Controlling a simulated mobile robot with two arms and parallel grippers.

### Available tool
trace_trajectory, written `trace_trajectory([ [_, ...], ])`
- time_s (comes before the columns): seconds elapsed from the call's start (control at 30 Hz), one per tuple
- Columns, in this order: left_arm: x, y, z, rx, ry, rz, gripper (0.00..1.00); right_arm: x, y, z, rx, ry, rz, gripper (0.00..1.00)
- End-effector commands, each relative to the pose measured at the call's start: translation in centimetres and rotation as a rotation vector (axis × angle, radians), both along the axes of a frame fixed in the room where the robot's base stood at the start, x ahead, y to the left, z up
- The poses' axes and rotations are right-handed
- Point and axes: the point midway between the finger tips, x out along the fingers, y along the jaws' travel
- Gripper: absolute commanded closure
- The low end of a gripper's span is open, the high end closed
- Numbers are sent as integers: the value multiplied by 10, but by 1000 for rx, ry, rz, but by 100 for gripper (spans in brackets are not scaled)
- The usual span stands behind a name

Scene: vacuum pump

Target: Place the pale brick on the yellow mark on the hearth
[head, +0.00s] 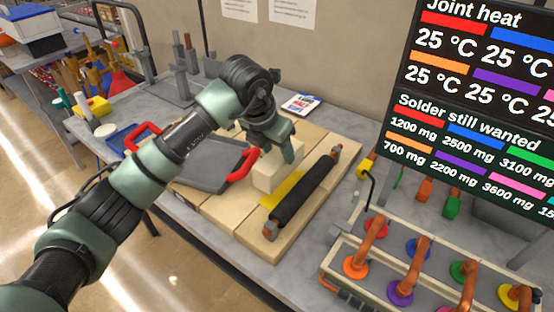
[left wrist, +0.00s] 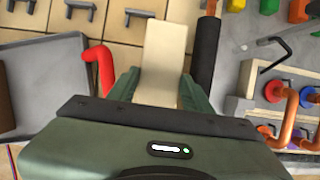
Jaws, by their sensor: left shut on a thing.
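The pale brick (head: 277,174) is between the fingers of my left gripper (head: 283,147), which is shut on it. In the left wrist view the brick (left wrist: 163,50) stretches out from between the green fingers (left wrist: 160,88). The yellow mark (head: 287,187) lies on the pale hearth (head: 226,208); part of it shows beside and in front of the brick. The brick covers the rest from the head camera. I cannot tell whether the brick touches the hearth. The mark does not show clearly in the left wrist view. My right gripper is not in view.
A black pipe with copper ends (head: 301,189) lies just right of the mark. A grey tray with red handles (head: 206,165) lies close on the left. A rack of copper pipes on coloured discs (head: 420,258) stands at the right. The hearth's front is clear.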

Motion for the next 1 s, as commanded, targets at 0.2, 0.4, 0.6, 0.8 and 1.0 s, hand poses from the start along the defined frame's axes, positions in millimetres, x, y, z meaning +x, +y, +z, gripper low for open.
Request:
trace_trajectory([
  [0.2,0,-1,-9,-4,-5,-1,100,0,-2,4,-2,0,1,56],
  [0.4,0,0,-33,-3,-2,0,100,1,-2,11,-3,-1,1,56],
  [0.6,1,-1,-42,-4,-7,-2,100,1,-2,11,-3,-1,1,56],
  [0.8,1,-1,-44,-3,-7,-1,100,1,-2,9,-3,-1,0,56],
  [1.0,0,0,-47,1,-1,-1,28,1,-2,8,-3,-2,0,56],
])
